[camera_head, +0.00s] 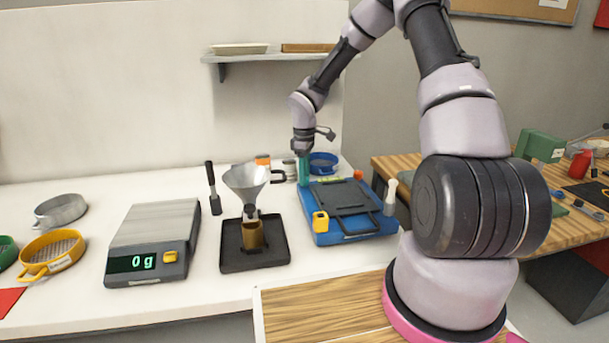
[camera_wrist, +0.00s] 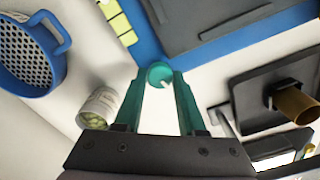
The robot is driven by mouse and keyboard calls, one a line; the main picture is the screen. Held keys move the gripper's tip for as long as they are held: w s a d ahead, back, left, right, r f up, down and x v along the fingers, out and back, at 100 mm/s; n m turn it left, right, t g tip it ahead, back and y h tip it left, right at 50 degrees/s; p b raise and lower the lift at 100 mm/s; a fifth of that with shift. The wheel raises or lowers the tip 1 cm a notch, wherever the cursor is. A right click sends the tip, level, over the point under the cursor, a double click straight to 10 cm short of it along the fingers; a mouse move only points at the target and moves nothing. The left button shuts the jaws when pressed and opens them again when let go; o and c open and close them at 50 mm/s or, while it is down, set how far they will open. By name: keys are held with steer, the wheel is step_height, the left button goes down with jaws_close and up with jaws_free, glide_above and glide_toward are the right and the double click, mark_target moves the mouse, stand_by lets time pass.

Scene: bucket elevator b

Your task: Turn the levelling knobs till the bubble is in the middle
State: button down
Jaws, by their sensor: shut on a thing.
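The levelling device is a blue base (camera_head: 345,238) with a dark plate (camera_head: 340,193) on top; its blue edge also shows in the wrist view (camera_wrist: 150,45). My gripper (camera_head: 303,180) points down at its back left corner. In the wrist view my gripper's teal fingers (camera_wrist: 159,80) are shut on a round teal knob (camera_wrist: 159,72) with a small white mark. A yellow knob-like part (camera_head: 320,221) is at the front left corner and an orange one (camera_head: 358,174) at the back. A segmented yellow-green strip (camera_wrist: 117,22) lies along the edge; I cannot make out a bubble.
A funnel (camera_head: 246,180) over a dark tray (camera_head: 240,262) stands left of the base. Further left is a scale (camera_head: 150,245) reading 0 g. A blue sieve (camera_wrist: 28,58) and a small jar (camera_wrist: 101,106) stand close to my gripper. A white bottle-like thing (camera_head: 390,196) is at the right.

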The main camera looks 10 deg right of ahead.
steer(key=shift+n, duration=1.5)
steer(key=c, duration=0.5)
jaws_free()
step_height(320, 180, up, 11)
steer(key=shift+f, duration=0.1)
